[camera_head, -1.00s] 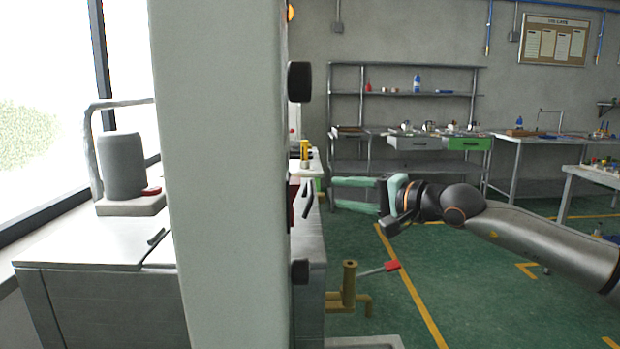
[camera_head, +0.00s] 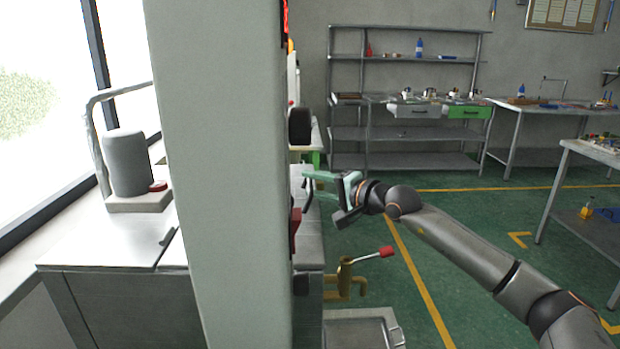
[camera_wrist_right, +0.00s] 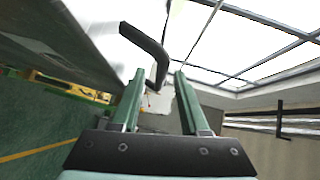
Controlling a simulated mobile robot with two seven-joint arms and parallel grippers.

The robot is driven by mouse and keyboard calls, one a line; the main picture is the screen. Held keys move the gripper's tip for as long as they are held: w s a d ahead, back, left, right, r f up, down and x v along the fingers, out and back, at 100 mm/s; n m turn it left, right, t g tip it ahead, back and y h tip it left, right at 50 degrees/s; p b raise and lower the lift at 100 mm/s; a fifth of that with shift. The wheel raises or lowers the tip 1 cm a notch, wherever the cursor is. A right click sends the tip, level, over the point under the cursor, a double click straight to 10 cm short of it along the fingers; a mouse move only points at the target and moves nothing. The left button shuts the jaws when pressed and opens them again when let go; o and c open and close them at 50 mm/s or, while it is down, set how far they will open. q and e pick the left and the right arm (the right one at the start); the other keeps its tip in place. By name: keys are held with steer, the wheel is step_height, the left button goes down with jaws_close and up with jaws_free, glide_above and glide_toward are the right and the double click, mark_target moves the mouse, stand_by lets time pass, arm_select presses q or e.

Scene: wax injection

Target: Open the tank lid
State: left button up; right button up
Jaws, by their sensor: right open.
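The tank lid cannot be told for certain; a pale column hides most of the machine (camera_head: 313,235) behind it. A black bent handle (camera_head: 306,196) sticks out to the right of the column. In the wrist view the handle (camera_wrist_right: 150,48) comes in from the upper left, and its free end lies near the gap between my fingertips. My right gripper (camera_head: 318,184) is open and points left, with its fingertips close to the handle. In the wrist view both fingers (camera_wrist_right: 160,76) are apart, with nothing gripped. Contact with the handle cannot be told. My left gripper is not in view.
The tall pale column (camera_head: 220,180) blocks the left middle. Below my right gripper stand a brass valve with a red-tipped lever (camera_head: 346,275) and a metal box (camera_head: 365,330). A shelf unit (camera_head: 405,160) stands behind, a bench (camera_head: 585,150) at right. Green floor between is clear.

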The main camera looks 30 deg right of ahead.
steer(key=shift+w+a+f, duration=0.1)
steer(key=shift+w+a, duration=0.1)
steer(key=shift+w, duration=0.5)
steer(key=shift+c, duration=0.2)
jaws_close()
stand_by(0.9)
